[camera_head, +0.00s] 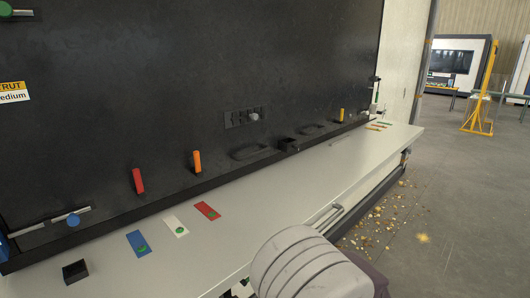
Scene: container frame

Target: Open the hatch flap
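A large black panel (200,75) stands upright behind a long white ledge (265,190). I cannot tell for sure which part is the hatch flap. A metal bar handle (325,216) sits at the front edge of the white ledge, just beyond a rounded pale grey link of my arm at the bottom centre. That link hides part of the ledge's front edge. Neither gripper shows in this view, so I cannot see whether either touches the handle.
Red (138,181), orange (197,161) and yellow (341,115) handles stand along the panel's base. A blue knob (73,220) sits on a rod at left. Coloured cards and a small black box (75,271) lie on the ledge. Debris (385,220) litters the open floor at right.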

